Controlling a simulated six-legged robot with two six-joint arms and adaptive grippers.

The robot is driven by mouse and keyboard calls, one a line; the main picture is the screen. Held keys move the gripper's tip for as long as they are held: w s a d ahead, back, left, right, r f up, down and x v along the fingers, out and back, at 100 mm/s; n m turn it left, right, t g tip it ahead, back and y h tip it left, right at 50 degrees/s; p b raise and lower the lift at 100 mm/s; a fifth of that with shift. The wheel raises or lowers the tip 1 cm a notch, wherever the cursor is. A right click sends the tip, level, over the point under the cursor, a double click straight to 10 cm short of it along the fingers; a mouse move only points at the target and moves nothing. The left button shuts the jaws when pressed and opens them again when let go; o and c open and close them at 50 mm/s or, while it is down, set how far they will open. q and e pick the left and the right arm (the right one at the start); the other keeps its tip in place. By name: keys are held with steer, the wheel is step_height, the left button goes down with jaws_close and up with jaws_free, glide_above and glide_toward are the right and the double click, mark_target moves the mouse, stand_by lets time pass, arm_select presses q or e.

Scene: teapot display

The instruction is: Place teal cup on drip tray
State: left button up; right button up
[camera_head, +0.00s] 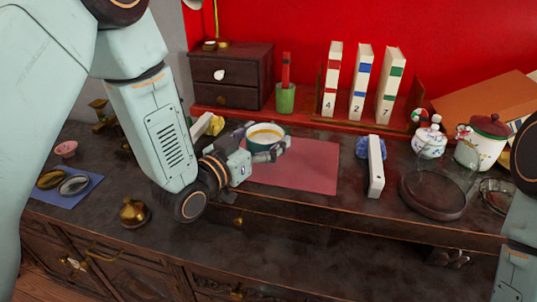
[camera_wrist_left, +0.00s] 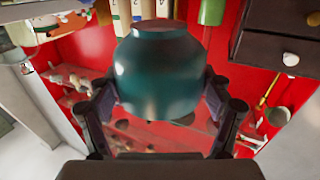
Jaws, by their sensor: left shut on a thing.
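The teal cup (camera_head: 267,131) is upright with a pale inside, in my left gripper (camera_head: 262,150), above the back of a flat pinkish-red mat (camera_head: 305,178). In the left wrist view the teal cup (camera_wrist_left: 160,75) fills the middle between the two dark fingers of my left gripper (camera_wrist_left: 160,100), which are shut on its sides. A dark round tray (camera_head: 432,195) with a clear glass part stands to the right on the counter; I cannot tell for sure that it is the drip tray.
White lidded pots (camera_head: 482,142) stand behind the tray. Tall numbered blocks (camera_head: 360,82), a green cup (camera_head: 286,98) and a dark drawer box (camera_head: 231,77) line the back. The front counter is mostly clear.

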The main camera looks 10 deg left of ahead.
arm_select(q)
steer(key=shift+w+d+f, duration=0.1)
steer(key=shift+d+f, duration=0.35)
steer(key=shift+f, duration=0.1)
steer(key=shift+a+f+b, duration=0.2)
steer(key=shift+f+b, duration=0.25)
steer(key=shift+f, duration=0.75)
steer(key=shift+a+f, duration=0.15)
steer(key=shift+f, duration=0.15)
steer(key=shift+d, duration=0.25)
steer(key=shift+f, duration=0.1)
steer(key=o, duration=1.2)
steer(key=shift+a, duration=0.2)
steer(key=shift+o, duration=0.4)
steer(key=shift+d, duration=0.15)
